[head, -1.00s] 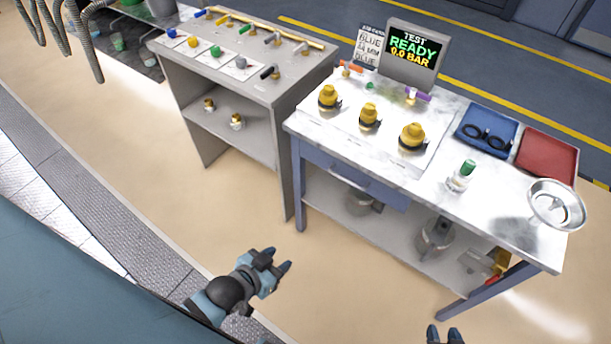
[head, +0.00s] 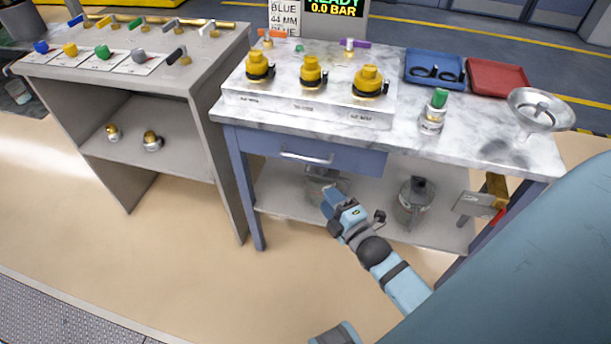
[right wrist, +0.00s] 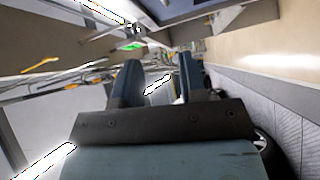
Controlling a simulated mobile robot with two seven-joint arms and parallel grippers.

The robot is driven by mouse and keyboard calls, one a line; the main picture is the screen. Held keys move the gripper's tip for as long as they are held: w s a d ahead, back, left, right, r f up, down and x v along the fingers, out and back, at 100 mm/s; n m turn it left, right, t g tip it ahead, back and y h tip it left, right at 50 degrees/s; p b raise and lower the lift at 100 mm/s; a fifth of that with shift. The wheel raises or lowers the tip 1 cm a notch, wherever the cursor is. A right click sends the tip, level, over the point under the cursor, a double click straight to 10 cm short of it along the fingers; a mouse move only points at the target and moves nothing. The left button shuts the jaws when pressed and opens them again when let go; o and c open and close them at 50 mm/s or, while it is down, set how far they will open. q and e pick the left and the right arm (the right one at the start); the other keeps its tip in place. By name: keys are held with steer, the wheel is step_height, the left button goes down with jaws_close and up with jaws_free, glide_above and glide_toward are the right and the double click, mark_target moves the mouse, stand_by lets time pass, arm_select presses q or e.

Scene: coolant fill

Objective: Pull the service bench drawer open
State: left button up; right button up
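The service bench (head: 440,140) has a white marble-like top and a blue-grey drawer (head: 350,160) under its left part. The drawer front looks flush with the bench, so it appears closed. Its silver bar handle (head: 307,158) is in plain view. My right gripper (head: 353,204) is in front of the bench, below and right of the handle and apart from it in the picture. In the right wrist view its two fingers (right wrist: 160,82) stand apart with nothing held between them. I cannot make out the handle there. My left gripper cannot be identified in either view.
Yellow-capped fittings (head: 312,72), a green-capped bottle (head: 432,112), blue (head: 433,58) and red (head: 497,67) trays and a metal funnel (head: 540,105) stand on the bench. Metal pots sit on its lower shelf. A grey shelf unit (head: 140,85) stands left. The floor before the drawer is clear.

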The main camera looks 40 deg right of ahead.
steer(key=w+d+n+b, duration=0.1)
steer(key=w+b, duration=0.1)
steer(key=w, duration=0.5)
steer(key=w+d+n+t+b, duration=0.1)
steer(key=w+d+n+b, duration=0.1)
steer(key=w, duration=0.5)
steer(key=shift+w+d+f+h+b, duration=0.3)
steer(key=shift+h, duration=0.1)
jaws_close()
